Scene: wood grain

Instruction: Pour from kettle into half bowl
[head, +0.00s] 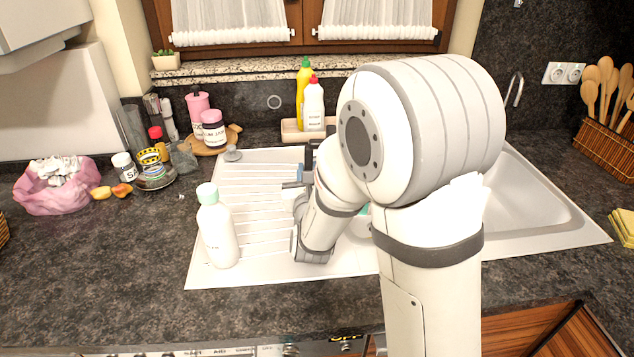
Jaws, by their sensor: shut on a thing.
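My gripper (300,172) is partly hidden behind my own arm, over the white ribbed drainboard of the sink (255,262). Its dark fingers are shut on a mostly hidden thing, of which only a small bluish-grey part shows. I cannot tell whether this is the kettle; no kettle shows clearly. A white and green rounded thing (363,223) peeks out behind my forearm on the drainboard. It may be the half bowl, but most of it is hidden.
A white bottle with a pale green cap (218,232) stands on the drainboard, left of my arm. Yellow and white bottles (313,105) stand on a tray behind. A pink bag (57,190), jars and fruit sit left. The sink basin (530,200) is right. The front-left counter is clear.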

